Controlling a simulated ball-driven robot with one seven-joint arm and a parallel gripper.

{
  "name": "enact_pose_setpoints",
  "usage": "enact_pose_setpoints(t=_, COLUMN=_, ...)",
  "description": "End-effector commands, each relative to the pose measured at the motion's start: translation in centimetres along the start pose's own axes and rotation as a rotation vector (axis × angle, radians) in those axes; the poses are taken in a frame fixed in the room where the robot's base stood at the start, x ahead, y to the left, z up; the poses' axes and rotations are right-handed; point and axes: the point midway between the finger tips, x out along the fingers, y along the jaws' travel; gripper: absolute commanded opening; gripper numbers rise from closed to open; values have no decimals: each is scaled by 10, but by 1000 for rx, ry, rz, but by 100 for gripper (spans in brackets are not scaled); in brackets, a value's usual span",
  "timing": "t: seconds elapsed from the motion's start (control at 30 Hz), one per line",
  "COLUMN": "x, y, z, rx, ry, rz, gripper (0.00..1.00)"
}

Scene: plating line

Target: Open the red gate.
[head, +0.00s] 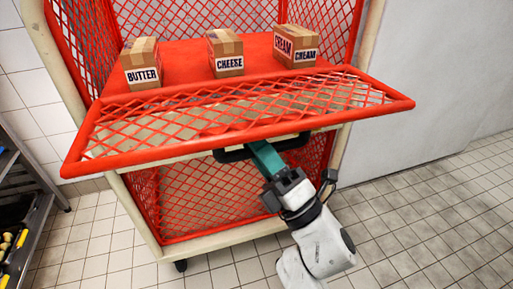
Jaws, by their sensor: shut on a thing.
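The red gate (110,157) is a mesh panel in a red tube frame on the front of a wheeled cage cart. It is swung out and down from the cart, lying roughly flat toward me, and the front above the shelf is open. A black handle (230,156) shows under the gate's near edge. My gripper (264,153) reaches up from below right and is shut on this handle. The gate's edge hides part of the handle and the fingertips.
Boxes marked butter (142,75), cheese (229,64) and cream (305,56) stand on the red shelf (185,58) behind the gate. A dark rack (30,235) stands at the left edge. Tiled floor (430,215) is clear at the right.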

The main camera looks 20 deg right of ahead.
Motion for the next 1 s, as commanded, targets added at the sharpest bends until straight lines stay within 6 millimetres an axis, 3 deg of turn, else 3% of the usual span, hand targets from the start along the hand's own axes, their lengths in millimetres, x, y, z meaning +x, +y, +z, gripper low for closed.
enact_pose_setpoints(t=0.13, x=-1, y=-3, z=-1, rx=3, ry=0, rz=-6, gripper=0)
enact_pose_setpoints(t=0.17, x=-1, y=-3, z=-1, rx=4, ry=0, rz=-6, gripper=27)
enact_pose_setpoints(t=0.37, x=-1, y=-2, z=-1, rx=3, ry=0, rz=-5, gripper=46)
enact_pose_setpoints(t=0.73, x=-9, y=-3, z=-1, rx=3, ry=0, rz=-7, gripper=46)
enact_pose_setpoints(t=1.0, x=-58, y=-3, z=-1, rx=3, ry=-1, rz=-10, gripper=46)
